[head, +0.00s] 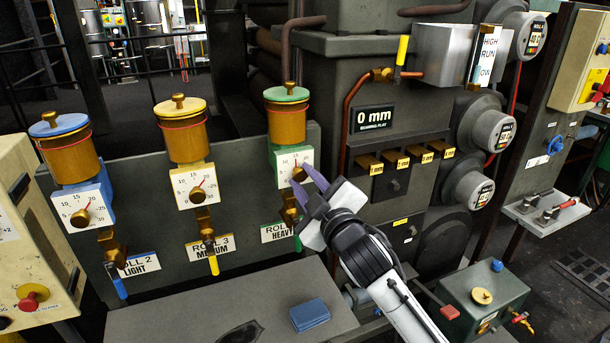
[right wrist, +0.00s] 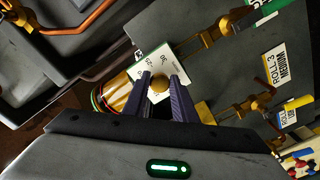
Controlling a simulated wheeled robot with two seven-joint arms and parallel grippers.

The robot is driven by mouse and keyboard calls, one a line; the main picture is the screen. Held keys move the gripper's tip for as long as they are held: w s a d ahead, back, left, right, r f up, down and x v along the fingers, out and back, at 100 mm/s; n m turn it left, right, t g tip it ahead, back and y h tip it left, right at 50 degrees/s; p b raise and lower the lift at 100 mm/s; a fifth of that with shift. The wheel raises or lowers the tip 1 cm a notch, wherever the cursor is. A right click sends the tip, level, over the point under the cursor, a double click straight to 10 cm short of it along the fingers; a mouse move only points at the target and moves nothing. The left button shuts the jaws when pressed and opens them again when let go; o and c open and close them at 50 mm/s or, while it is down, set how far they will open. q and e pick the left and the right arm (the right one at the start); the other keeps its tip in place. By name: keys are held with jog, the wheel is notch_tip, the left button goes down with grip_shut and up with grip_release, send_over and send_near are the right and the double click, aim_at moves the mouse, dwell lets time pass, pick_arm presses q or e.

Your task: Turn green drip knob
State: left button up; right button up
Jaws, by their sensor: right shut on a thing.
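The green drip oiler (head: 286,118) is the rightmost of three on the grey panel, with an amber reservoir and a green lid. Its brass knob (head: 299,174) sits at the lower right of a white dial (head: 288,160). My right gripper (head: 308,184) reaches in from the lower right, and its purple fingers are at this knob. In the right wrist view the fingers (right wrist: 165,92) close on the round brass knob (right wrist: 159,83) from both sides, with the dial (right wrist: 150,62) behind it. My left gripper is not in view.
A yellow oiler (head: 185,135) and a blue oiler (head: 67,150) stand to the left. Brass valves hang below each oiler. A blue block (head: 310,315) lies on the grey surface in front. A dark machine housing (head: 400,120) stands close on the right.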

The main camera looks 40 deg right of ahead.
jog(key=m+p, duration=0.2)
jog(key=m, duration=0.2)
jog(key=shift+m, duration=0.4)
jog(key=shift+a+f+m, duration=0.1)
jog(key=shift+a+m, duration=0.05)
jog(key=shift+m, duration=2.05)
jog(key=o, duration=1)
